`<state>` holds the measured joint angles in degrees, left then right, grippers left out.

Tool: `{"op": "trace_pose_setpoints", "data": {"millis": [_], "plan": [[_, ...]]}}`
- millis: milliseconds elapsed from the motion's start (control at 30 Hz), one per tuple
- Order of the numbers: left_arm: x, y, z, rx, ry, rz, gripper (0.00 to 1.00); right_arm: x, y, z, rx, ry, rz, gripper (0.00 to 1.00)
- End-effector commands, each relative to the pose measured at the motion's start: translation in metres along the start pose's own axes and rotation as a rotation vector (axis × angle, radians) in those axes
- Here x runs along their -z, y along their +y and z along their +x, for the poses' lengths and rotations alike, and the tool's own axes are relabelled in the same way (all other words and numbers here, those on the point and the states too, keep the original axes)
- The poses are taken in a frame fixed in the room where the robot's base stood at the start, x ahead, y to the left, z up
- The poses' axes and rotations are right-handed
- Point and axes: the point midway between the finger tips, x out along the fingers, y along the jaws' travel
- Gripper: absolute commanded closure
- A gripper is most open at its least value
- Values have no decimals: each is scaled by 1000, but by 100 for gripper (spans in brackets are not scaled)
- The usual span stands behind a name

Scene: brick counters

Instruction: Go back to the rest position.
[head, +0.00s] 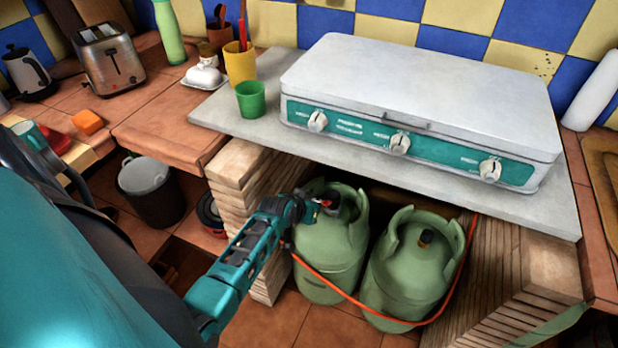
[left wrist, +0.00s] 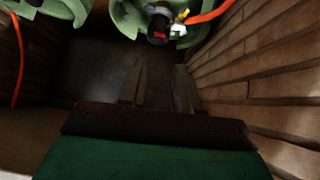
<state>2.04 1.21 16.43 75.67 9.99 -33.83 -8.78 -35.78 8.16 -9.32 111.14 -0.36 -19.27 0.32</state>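My left arm reaches in from the left in the head view, and its gripper (head: 303,207) is beside the collar of the left green gas bottle (head: 333,258). In the left wrist view the two dark fingers (left wrist: 160,88) stand apart with nothing seen between them. The bottle valve (left wrist: 160,24), with a red part and an orange hose, shows beyond the fingertips. I cannot tell whether the gripper touches the bottle. My right gripper is in neither view.
A second gas bottle (head: 415,270) stands to the right under the grey counter slab (head: 250,118). Stacked brick supports (head: 245,170) flank the bottles closely. A white stove (head: 420,95) sits above. An orange hose (head: 350,297) loops in front. A green cup (head: 251,100) stands near the slab's left edge.

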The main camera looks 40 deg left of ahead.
Motion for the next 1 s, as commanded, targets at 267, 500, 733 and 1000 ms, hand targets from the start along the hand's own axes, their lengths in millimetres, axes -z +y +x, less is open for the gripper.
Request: {"op": "trace_pose_setpoints", "data": {"millis": [267, 500, 733, 1000], "plan": [[0, 0, 0, 0, 0, 0, 68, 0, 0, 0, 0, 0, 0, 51], [-3, 0, -2, 1, 2, 11, 68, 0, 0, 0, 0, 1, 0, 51], [-39, 22, -45, -25, 59, 169, 68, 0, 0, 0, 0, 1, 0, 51], [-91, 96, -136, -197, 148, 318, 68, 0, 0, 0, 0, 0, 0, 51]]}}
